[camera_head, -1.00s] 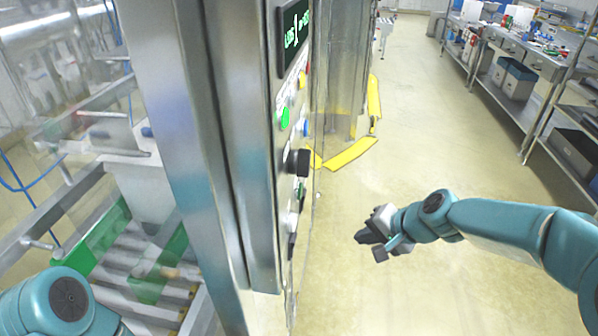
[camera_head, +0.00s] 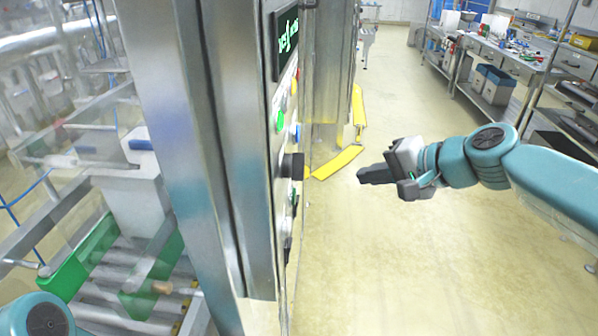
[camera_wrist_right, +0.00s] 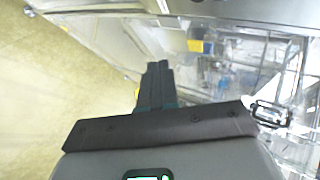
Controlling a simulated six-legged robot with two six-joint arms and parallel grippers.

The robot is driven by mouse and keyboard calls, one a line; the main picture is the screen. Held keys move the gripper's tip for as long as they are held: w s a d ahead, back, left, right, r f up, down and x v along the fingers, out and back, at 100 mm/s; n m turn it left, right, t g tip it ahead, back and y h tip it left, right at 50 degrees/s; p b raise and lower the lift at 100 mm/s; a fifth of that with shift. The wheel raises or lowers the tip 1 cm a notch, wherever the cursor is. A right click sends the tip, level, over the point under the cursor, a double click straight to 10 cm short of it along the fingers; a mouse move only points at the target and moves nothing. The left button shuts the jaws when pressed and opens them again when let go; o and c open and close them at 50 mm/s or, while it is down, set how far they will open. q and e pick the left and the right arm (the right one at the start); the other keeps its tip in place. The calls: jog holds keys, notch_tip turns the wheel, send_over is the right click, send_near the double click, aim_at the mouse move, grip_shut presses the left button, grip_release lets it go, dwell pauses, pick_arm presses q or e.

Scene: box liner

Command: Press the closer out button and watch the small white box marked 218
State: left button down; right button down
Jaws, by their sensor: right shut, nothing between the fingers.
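The control panel (camera_head: 283,215) is seen edge-on on a steel post in the head view. It has a lit screen (camera_head: 287,42), a green button (camera_head: 280,121), a blue button (camera_head: 296,131) and a black knob (camera_head: 291,166). I cannot read any button labels. My right gripper (camera_head: 364,175) is shut and empty, to the right of the panel and apart from it, pointing left. Its dark fingers (camera_wrist_right: 156,82) are together in the right wrist view. My left gripper is out of view; only part of my left arm shows at the lower left. I cannot make out a white box marked 218.
Left of the post is a roller conveyor (camera_head: 130,285) with green side guides (camera_head: 92,258) behind clear panels. Yellow floor guards (camera_head: 338,162) lie beyond the panel. A steel workbench (camera_head: 500,66) runs along the right. The floor between is clear.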

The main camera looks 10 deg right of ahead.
jog(key=w+a+p, duration=0.2)
jog(key=a, duration=0.6)
jog(key=shift+w+p, duration=0.2)
jog(key=shift+p, duration=0.1)
jog(key=shift+f, duration=0.1)
jog(key=shift+w+a, duration=0.1)
jog(key=shift+a, duration=0.15)
dwell(1.5)
jog(key=shift+a, duration=0.25)
